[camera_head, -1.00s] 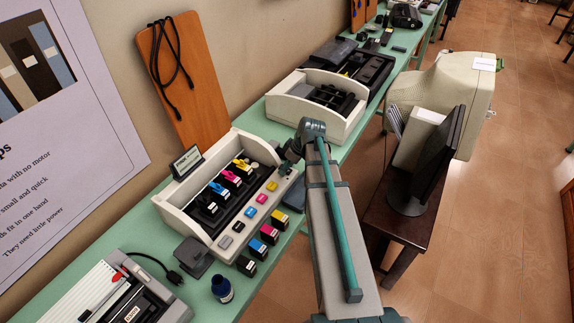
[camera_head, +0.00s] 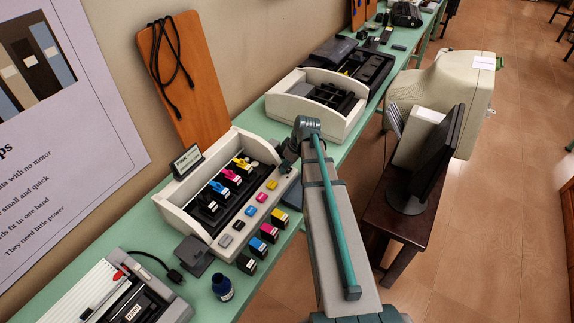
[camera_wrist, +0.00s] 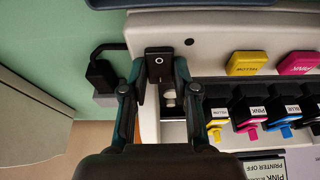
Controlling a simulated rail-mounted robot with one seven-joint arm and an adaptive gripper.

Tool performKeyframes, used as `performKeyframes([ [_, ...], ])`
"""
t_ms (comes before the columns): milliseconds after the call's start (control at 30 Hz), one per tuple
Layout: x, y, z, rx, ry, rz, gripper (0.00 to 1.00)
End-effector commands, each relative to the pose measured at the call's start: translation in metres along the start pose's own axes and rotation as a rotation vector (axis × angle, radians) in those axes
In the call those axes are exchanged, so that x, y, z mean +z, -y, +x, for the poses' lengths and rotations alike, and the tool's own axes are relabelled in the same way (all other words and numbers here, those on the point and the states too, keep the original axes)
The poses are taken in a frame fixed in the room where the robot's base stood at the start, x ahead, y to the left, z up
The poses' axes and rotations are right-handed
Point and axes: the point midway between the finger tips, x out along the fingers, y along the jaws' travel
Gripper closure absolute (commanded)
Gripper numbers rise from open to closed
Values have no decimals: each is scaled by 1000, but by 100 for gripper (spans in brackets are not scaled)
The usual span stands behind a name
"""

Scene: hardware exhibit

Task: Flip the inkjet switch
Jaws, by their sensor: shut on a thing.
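The inkjet printer (camera_head: 183,213) is an open cream box on the green table, with coloured cartridges inside. Its switch (camera_wrist: 160,60) shows in the wrist view as a black rocker marked with a white O, on the cream housing (camera_wrist: 212,45). My gripper (camera_wrist: 160,78) has its two dark fingers on either side of the switch and is shut on it. In the head view, my gripper (camera_head: 286,163) is at the printer's right end, mostly hidden by my arm, and the switch cannot be made out.
Coloured buttons (camera_wrist: 247,64) line the printer's front ledge beside my gripper. A black plug and cable (camera_wrist: 102,72) sit close by on the other side. Loose cartridges (camera_head: 270,233) and an ink bottle (camera_head: 222,287) stand in front. Another cream printer (camera_head: 320,118) stands behind.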

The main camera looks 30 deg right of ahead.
Motion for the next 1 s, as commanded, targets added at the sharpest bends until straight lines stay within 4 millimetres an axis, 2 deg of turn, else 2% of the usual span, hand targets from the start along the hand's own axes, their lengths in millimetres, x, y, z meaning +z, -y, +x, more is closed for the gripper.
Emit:
performKeyframes([
  [100,-8,-2,-1,-4,107,-6,100],
  [333,-11,-1,2,-3,309,-4,100],
  [700,-8,0,2,0,346,1,100],
  [733,-8,0,2,0,346,1,68],
  [867,-8,0,2,0,345,1,46],
  [1000,-8,0,2,0,345,0,46],
])
